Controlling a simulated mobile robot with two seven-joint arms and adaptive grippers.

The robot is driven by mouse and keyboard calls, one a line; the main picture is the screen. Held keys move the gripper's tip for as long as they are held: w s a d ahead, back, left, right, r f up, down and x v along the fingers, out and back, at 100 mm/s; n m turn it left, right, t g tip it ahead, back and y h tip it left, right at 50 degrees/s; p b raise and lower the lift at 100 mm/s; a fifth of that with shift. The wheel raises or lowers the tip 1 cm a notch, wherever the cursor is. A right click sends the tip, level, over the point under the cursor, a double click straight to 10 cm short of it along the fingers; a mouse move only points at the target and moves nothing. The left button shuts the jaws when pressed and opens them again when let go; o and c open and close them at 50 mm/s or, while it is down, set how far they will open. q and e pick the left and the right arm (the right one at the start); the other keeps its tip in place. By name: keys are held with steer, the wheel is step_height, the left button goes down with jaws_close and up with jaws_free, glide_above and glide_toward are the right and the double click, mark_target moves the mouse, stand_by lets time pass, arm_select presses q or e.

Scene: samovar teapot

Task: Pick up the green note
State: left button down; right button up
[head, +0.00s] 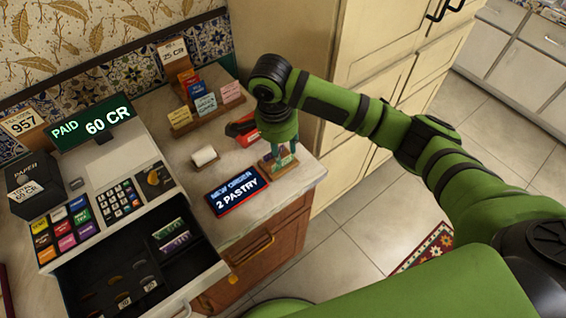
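My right gripper (284,150) reaches down from the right arm, with its fingertips at a small wooden stand (285,166) near the counter's right edge. A small green and white paper, which looks like a note (283,157), shows between or just behind the fingers at that stand. Whether the fingers touch or grip it is too small to tell. Another green note (170,229) lies in a compartment of the open cash drawer, beside a purple note (175,243). My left gripper is not in view.
The cash register (118,190) has its drawer (205,272) pulled out. An order display (237,191) reads 2 PASTRY, and the register screen (93,123) reads PAID 60 CR. A card rack (207,107), a red object (241,130) and a white roll (204,155) stand near the gripper.

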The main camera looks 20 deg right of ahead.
mark_target(285, 167)
steer(key=shift+w+d+m, duration=0.15)
steer(key=shift+d+m, duration=0.1)
steer(key=shift+m, duration=0.05)
steer(key=shift+f, duration=0.3)
steer(key=f+p, duration=0.1)
steer(key=f, duration=0.2)
steer(key=f+p, duration=0.1)
steer(key=f, duration=0.2)
steer(key=shift+w+d, duration=0.1)
steer(key=shift+w, duration=0.1)
jaws_close()
